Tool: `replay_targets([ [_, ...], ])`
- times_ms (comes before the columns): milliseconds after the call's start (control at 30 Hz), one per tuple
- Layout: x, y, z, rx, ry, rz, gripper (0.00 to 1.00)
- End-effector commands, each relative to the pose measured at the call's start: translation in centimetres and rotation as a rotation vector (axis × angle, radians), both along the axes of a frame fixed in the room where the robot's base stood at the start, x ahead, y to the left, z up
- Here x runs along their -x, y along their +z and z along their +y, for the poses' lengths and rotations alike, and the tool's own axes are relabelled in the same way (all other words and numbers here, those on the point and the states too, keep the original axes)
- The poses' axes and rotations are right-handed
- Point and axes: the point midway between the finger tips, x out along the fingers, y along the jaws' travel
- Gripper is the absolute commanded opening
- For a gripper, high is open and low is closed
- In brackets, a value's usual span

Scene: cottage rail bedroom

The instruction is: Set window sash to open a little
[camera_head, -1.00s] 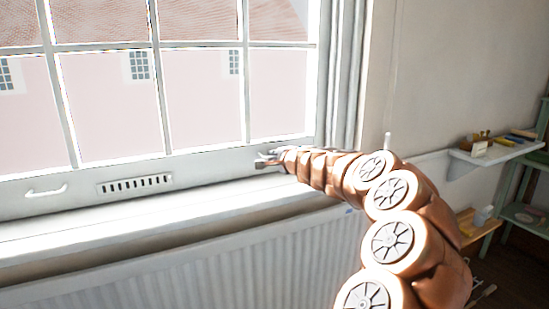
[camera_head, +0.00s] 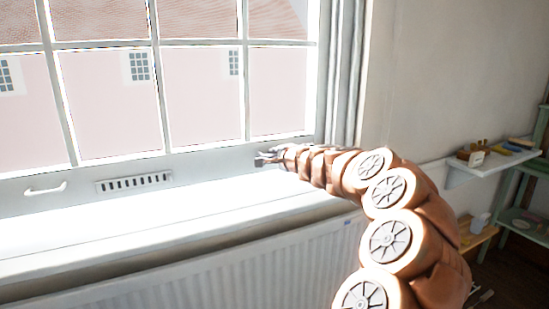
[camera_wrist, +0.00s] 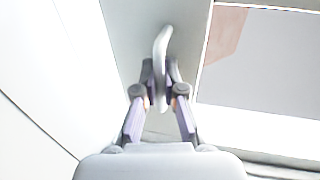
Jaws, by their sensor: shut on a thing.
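The white window sash (camera_head: 215,158) fills the upper left of the head view, with several panes, a slotted vent in its bottom rail and a white pull handle (camera_head: 46,189) at the left. My gripper (camera_head: 266,158) is at the right end of the bottom rail. In the wrist view my gripper (camera_wrist: 160,82) is shut on the second pull handle (camera_wrist: 162,45), a white curved bar whose upper part sticks out past the fingertips. The bottom rail stands above the sill (camera_head: 180,215), with a bright white band between them. The exact gap is hard to tell in the glare.
A white radiator (camera_head: 250,265) is under the sill. At the right, a wall shelf (camera_head: 490,160) with small items and a green rack (camera_head: 520,195) stand clear of my arm. Bare wall lies between the window and the shelf.

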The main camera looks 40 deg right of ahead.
Motion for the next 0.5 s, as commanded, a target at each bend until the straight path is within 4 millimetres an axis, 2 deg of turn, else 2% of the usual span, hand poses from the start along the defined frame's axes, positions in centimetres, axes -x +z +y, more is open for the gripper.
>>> replay_targets([
  [33, 0.1, 1.7, -0.1, 0.003, -0.003, -0.003, 0.0],
  [200, 0.1, 3.8, -0.1, 0.002, -0.003, -0.005, 0.0],
  [333, 0.1, 4.8, -0.1, 0.002, -0.003, -0.005, 0.0],
  [500, 0.1, 5.1, -0.1, 0.002, -0.004, -0.004, 0.0],
])
